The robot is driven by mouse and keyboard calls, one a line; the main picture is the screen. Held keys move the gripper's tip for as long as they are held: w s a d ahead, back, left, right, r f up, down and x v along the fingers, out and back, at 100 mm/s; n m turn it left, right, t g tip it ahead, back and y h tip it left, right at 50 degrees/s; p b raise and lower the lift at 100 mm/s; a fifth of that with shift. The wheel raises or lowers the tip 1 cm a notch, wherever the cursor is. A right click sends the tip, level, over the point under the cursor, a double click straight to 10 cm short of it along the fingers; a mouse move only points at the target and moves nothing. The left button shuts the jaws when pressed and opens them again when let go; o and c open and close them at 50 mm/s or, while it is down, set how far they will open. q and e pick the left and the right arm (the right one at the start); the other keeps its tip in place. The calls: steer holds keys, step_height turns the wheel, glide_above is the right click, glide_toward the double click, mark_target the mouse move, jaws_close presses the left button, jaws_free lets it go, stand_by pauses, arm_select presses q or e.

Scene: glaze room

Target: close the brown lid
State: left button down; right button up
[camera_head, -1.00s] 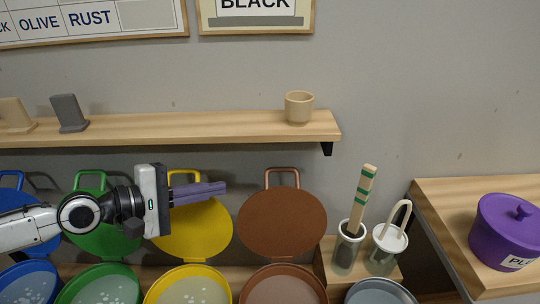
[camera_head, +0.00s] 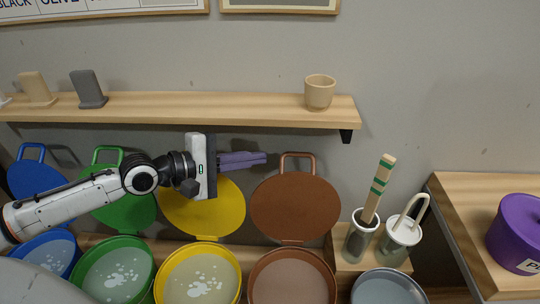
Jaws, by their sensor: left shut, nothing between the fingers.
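The brown lid (camera_head: 295,208) stands open and upright behind the brown tub (camera_head: 292,281), with its loop handle at the top. The tub's pale brown contents show. My left gripper (camera_head: 266,159) is shut and empty, its purple-grey fingers pointing right. My right gripper is not in view.
The yellow lid (camera_head: 203,211), green lid (camera_head: 120,208) and blue lid (camera_head: 37,178) also stand open over their tubs. A wooden shelf (camera_head: 200,107) with a beige cup (camera_head: 320,92) hangs above.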

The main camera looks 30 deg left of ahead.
arm_select(q)
steer(key=shift+x, duration=2.4)
